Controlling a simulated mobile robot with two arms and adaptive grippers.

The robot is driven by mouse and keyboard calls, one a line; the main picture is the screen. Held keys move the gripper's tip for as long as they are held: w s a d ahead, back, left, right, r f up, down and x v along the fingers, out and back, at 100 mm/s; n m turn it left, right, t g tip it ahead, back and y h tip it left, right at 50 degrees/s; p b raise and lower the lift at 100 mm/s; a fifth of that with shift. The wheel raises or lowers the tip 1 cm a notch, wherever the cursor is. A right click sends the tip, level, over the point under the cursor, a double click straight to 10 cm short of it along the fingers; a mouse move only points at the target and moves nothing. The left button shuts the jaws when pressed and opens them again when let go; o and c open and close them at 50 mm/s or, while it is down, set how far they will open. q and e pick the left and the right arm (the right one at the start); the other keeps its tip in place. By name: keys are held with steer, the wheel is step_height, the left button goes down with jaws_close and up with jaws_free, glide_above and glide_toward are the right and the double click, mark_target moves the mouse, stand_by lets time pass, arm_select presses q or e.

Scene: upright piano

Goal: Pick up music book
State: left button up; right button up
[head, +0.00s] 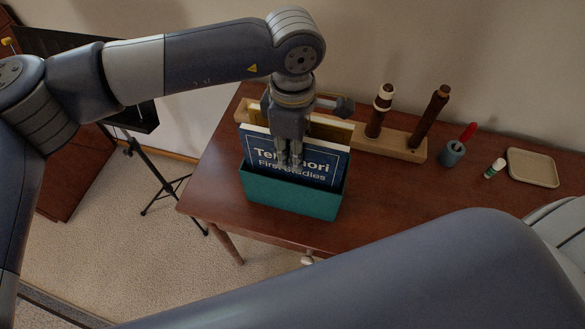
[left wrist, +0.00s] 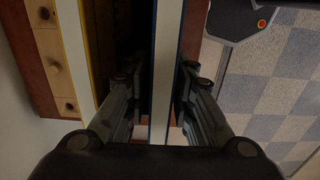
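The blue music book (head: 318,166), with "First Studies" on its cover, stands upright in a teal box (head: 290,195) on the wooden desk. My left gripper (head: 289,160) points down over the book's top edge, one finger in front of the cover. In the left wrist view the book's white page edge (left wrist: 166,60) runs between the two spread fingers of this gripper (left wrist: 158,88). A gap shows on the left finger's side; the right finger is close to the cover, contact unclear. A yellow-covered book (head: 330,128) stands behind it. My right gripper is out of view.
A wooden rack (head: 400,146) with upright instrument parts stands behind the box. A grey cup (head: 452,153), a small bottle (head: 495,168) and a beige tray (head: 532,168) are to the right. A black music stand (head: 155,165) is at left. My other arm crosses the foreground.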

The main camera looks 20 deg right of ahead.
arm_select(q)
steer(key=shift+f, duration=0.7)
jaws_close()
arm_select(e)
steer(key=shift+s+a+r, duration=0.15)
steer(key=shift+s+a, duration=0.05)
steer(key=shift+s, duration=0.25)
arm_select(q)
steer(key=shift+r, duration=0.15)
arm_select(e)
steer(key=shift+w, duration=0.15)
